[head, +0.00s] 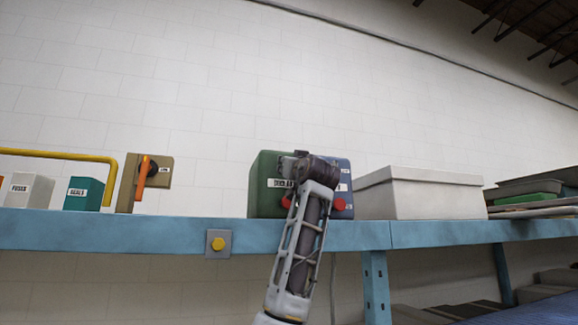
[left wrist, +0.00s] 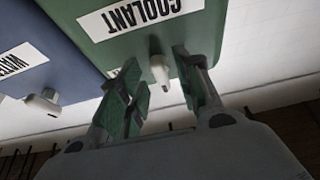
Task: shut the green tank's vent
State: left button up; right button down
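The green tank (head: 262,192) stands on the blue shelf, its label partly covered by my left arm. In the left wrist view the green tank (left wrist: 110,51) shows an upside-down COOLANT label. A small pale vent fitting (left wrist: 159,70) sticks out by the tank's edge, beyond the label. My left gripper (left wrist: 160,90) is open, with its fingers on either side of this fitting and a visible gap to each. In the head view my left gripper (head: 301,166) is in front of the tanks and hides the fitting. My right gripper is not in view.
A blue tank (head: 343,178) labelled WATER adjoins the green one, with its own pale fitting (left wrist: 42,103). Red knobs (head: 338,204) sit low on the tanks. A grey lidded box (head: 415,196) is to the right. An orange-handled switch (head: 146,178) and yellow rail (head: 60,154) are left.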

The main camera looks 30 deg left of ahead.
pick_arm(q)
jog(key=v, duration=1.2)
dwell(0.6)
dwell(0.4)
jog(key=shift+f, duration=0.1)
